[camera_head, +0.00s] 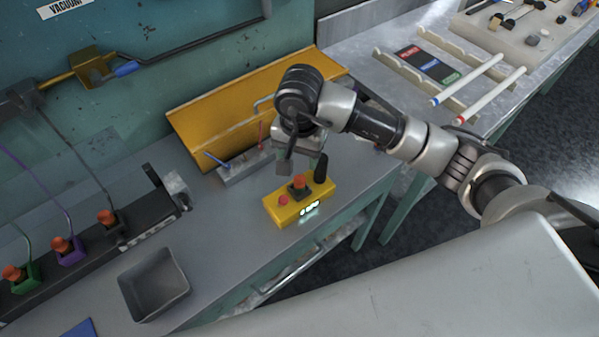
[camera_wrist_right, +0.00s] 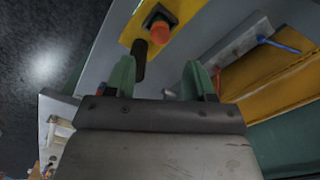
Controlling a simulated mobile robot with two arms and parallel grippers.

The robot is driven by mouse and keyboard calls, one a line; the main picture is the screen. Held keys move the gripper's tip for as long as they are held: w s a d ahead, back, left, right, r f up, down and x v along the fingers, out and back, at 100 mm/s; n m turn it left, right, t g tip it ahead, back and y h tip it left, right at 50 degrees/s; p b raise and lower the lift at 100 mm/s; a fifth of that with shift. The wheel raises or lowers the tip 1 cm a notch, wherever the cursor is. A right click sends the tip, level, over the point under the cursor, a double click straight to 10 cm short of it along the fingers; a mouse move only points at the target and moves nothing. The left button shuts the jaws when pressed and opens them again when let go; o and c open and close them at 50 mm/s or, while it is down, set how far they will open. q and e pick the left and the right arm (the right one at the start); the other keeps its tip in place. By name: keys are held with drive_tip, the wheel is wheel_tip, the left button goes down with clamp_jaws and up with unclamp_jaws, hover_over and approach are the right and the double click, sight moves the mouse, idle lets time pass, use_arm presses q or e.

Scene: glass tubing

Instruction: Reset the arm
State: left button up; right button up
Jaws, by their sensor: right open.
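My right arm reaches in from the right in the head view. Its gripper (camera_head: 302,164) hangs just above and behind a yellow control box (camera_head: 288,211) on the grey bench. The box has a red button, an orange knob, a dark handle and a lit display. In the right wrist view the yellow box (camera_wrist_right: 177,12) is at the top with its orange knob (camera_wrist_right: 160,33). The green fingertips of the right gripper (camera_wrist_right: 160,80) stand apart with nothing between them. My left gripper is not in view.
A yellow angled panel (camera_head: 225,110) and a small grey rack (camera_head: 243,167) with pens stand behind the box. A grey bin (camera_head: 152,283) is at lower left, near a black strip with coloured plugs.

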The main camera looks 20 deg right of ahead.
wheel_tip(320, 180, up, 2)
drive_tip(key=shift+r, duration=0.15)
idle(0.5)
